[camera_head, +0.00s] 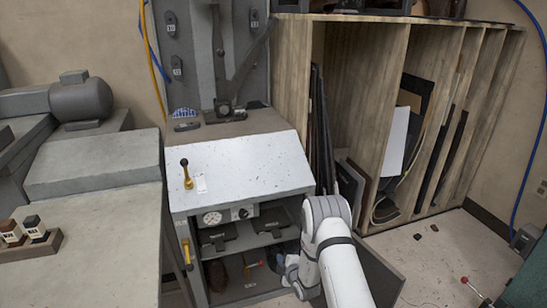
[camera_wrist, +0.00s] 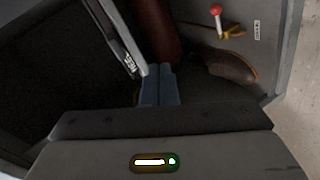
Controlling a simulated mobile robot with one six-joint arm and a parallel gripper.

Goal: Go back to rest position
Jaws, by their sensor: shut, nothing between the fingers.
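My white arm (camera_head: 335,245) reaches from the lower right toward the open lower part of the stitcher cabinet (camera_head: 245,160) in the head view. My gripper's fingers are mostly hidden there behind my arm. In the wrist view my gripper (camera_wrist: 160,72) shows two blue-grey fingers pressed together with nothing between them. The fingers point into a dark space. A brown shoe-like piece (camera_wrist: 228,66) lies just right of the fingertips. A reddish-brown rounded thing (camera_wrist: 155,30) is beyond them. A red-knobbed lever (camera_wrist: 216,12) is at the upper right.
An open grey door (camera_head: 375,270) stands right of my arm. A wooden rack (camera_head: 365,95) with upright sheets is behind. A grey bench (camera_head: 115,215) with small stamp blocks (camera_head: 25,235) is at left. Small dark scraps (camera_head: 418,237) lie on the floor at right.

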